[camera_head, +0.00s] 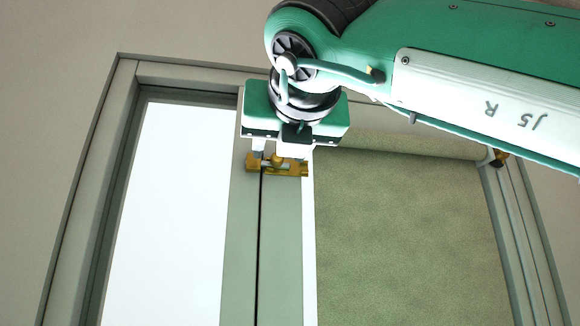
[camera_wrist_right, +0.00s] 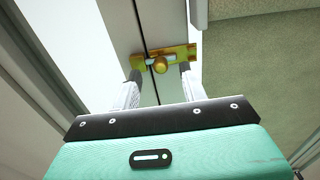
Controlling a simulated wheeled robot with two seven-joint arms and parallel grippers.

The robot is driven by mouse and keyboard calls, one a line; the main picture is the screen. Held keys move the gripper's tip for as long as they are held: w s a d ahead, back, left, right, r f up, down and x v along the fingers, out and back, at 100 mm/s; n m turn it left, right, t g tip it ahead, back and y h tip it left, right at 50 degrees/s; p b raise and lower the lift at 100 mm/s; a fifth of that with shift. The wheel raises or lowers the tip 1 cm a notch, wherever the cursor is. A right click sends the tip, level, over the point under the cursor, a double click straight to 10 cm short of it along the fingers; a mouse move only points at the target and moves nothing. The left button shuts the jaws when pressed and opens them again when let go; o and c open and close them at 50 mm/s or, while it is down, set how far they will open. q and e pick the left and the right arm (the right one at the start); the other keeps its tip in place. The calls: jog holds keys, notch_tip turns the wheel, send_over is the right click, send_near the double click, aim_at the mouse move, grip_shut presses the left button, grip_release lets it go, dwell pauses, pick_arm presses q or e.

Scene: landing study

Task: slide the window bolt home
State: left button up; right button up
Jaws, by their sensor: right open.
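The brass window bolt (camera_head: 290,170) sits across the upright meeting stiles of the two window sashes. In the right wrist view the bolt plate (camera_wrist_right: 182,51) is on the right stile, and the brass keeper (camera_wrist_right: 137,62) is on the left, across the dark gap. A round brass knob (camera_wrist_right: 160,66) stands out between them on a silver rod; I cannot tell whether the rod enters the keeper. My right gripper (camera_wrist_right: 160,71) is open, with one fingertip on each side of the knob. In the head view this gripper (camera_head: 279,155) partly covers the bolt. My left gripper is not in view.
The window frame (camera_head: 120,100) surrounds a bright left pane (camera_head: 165,210) and a right side covered by a green blind (camera_head: 405,240). A blind roller (camera_head: 420,145) runs along the top right. The stiles below the bolt (camera_head: 280,250) are clear.

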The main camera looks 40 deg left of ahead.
jog(key=b+v, duration=0.1)
jog(key=v, duration=0.2)
jog(key=shift+b, duration=0.35)
dwell(0.5)
